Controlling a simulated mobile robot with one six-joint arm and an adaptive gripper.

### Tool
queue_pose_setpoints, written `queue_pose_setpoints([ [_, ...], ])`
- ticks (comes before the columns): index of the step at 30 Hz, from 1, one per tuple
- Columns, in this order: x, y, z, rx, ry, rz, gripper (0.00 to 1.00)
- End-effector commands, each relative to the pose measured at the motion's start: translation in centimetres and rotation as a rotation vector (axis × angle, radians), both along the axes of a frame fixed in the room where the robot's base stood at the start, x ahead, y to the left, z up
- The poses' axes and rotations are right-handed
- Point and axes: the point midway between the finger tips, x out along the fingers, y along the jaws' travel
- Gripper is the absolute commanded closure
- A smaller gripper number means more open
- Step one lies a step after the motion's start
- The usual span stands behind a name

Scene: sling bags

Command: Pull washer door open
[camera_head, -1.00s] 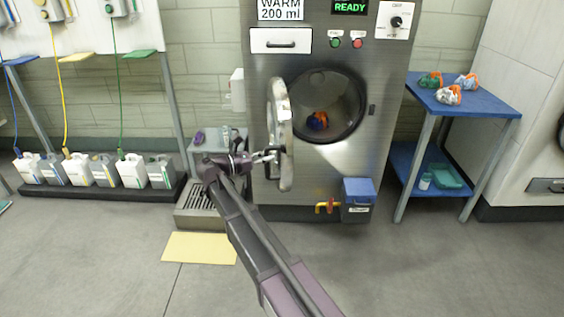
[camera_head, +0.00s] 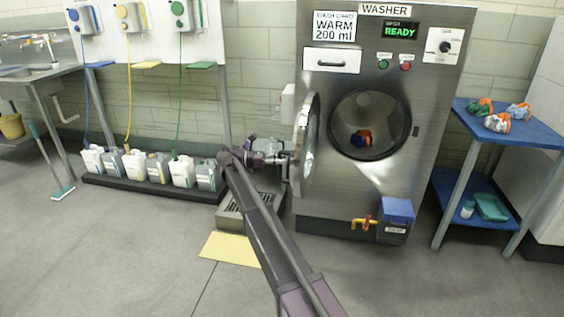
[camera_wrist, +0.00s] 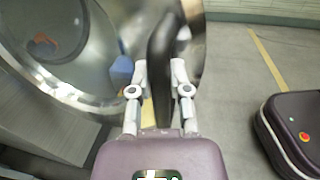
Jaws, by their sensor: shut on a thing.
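The washer (camera_head: 350,192) is a steel cabinet in the head view. Its round door (camera_head: 308,140) is swung wide to the left and seen nearly edge-on. The drum opening (camera_head: 380,108) is uncovered, with a blue and orange bundle (camera_head: 361,138) inside. My gripper (camera_head: 290,158) is at the outer left side of the door. In the wrist view, my gripper (camera_wrist: 161,80) has its two pale fingers on either side of a dark upright door handle (camera_wrist: 163,50) and is shut on it. The door's round glass and rim fill the left of the wrist view.
A blue table (camera_head: 545,134) with several bundles stands right of the washer. A blue box (camera_head: 397,211) and yellow pipe with red valve (camera_head: 367,222) sit at the washer's foot. Several jugs on a black tray (camera_head: 150,190) line the left wall.

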Motion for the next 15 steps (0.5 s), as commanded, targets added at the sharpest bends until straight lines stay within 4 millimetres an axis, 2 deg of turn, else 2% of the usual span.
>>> queue_pose_setpoints([
  [6,-0.12,-0.6,0.01,0.0,0.0,-0.01,1.0],
  [7,-0.1,-0.66,0.01,0.0,0.0,-0.011,0.7],
  [10,-0.05,-0.78,0.01,0.0,0.0,-0.012,0.41],
  [15,0.02,-0.87,0.0,0.0,0.0,-0.011,0.41],
])
